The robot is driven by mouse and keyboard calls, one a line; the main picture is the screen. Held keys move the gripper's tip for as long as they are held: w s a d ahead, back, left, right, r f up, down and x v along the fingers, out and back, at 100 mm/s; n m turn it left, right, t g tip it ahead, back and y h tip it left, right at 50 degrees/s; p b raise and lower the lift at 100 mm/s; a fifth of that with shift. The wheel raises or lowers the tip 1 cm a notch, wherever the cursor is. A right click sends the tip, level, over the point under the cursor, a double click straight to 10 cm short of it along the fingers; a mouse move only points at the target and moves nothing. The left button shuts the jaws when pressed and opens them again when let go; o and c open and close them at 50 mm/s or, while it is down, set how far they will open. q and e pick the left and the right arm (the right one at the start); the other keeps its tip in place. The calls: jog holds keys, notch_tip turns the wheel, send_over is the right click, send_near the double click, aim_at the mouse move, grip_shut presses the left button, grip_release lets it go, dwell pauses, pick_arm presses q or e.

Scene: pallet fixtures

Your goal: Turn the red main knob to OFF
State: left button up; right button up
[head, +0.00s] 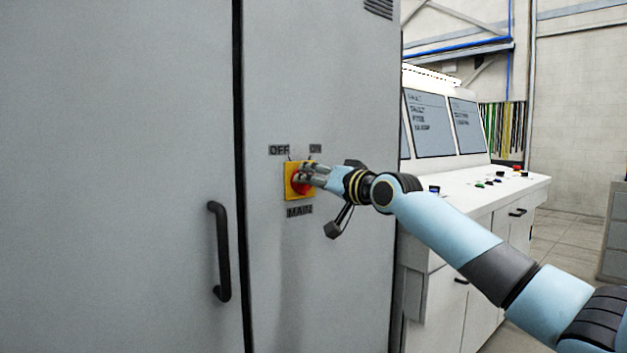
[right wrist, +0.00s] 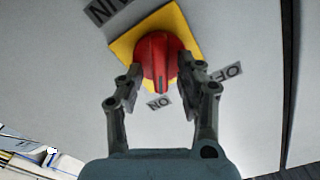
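The red main knob (head: 300,181) sits on a yellow plate (head: 291,194) on a grey cabinet door, with an OFF label (head: 279,150) at upper left and an ON label (head: 315,149) at upper right. The knob (right wrist: 158,62) also shows in the right wrist view, its dark mark pointing toward the ON label (right wrist: 159,102). My right gripper (head: 308,176) is at the knob; in the wrist view its open fingers (right wrist: 157,78) straddle the knob, one on each side. I cannot tell whether they touch it. My left gripper is not in view.
A MAIN label (head: 299,211) is below the plate. A black door handle (head: 219,252) stands out to the left of the knob. A white control console (head: 470,185) with screens stands to the right, behind my right arm.

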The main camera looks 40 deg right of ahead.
grip_shut()
jog(key=shift+n, duration=0.3)
jog(key=shift+a+n+b, duration=0.2)
jog(key=shift+n+b, duration=1.2)
jog(key=shift+n, duration=1.45)
jog(key=shift+a+n+b, duration=0.2)
jog(key=shift+n+b, duration=1.15)
jog(key=shift+n, duration=1.5)
